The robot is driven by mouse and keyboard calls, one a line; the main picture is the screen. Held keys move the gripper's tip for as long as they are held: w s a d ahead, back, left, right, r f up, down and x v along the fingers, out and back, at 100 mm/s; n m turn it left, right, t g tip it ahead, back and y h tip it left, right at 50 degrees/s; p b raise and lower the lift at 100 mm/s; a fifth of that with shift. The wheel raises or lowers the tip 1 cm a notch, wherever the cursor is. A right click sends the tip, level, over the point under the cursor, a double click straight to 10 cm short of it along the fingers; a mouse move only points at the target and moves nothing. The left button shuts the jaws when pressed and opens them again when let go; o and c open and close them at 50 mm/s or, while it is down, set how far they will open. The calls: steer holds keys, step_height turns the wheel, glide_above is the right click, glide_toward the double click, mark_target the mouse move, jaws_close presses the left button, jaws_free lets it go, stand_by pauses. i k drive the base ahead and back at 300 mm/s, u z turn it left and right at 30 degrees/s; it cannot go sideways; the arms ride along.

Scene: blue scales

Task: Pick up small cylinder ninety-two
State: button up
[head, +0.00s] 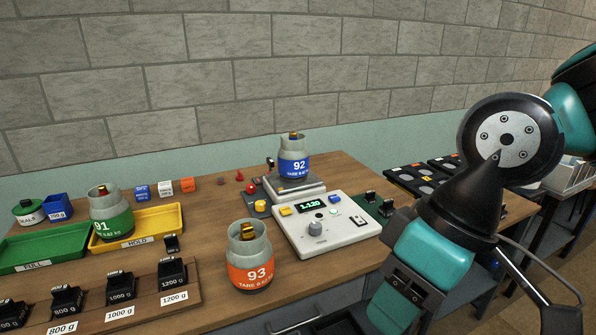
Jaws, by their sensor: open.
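Small cylinder ninety-two (294,166) is a grey gas bottle with a blue band reading "92" and a brass valve on top. It stands upright on the square pan of the scale (349,231), whose green display reads about 1.120. My arm fills the right side of the head view, with its links running down to the bottom edge. My gripper itself is not visible in this view. No part of my arm touches the cylinder in this view.
Cylinder ninety-three (249,268), orange, stands in front left of the scale. A green tray (35,252) and several black weights lie left. A small red piece (250,188) sits left of the pan.

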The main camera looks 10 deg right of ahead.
mark_target(293, 155)
steer(key=z, duration=1.65)
steer(key=i, duration=1)
steer(key=u, duration=2.7)
steer(key=i, duration=0.1)
steer(key=z, duration=0.2)
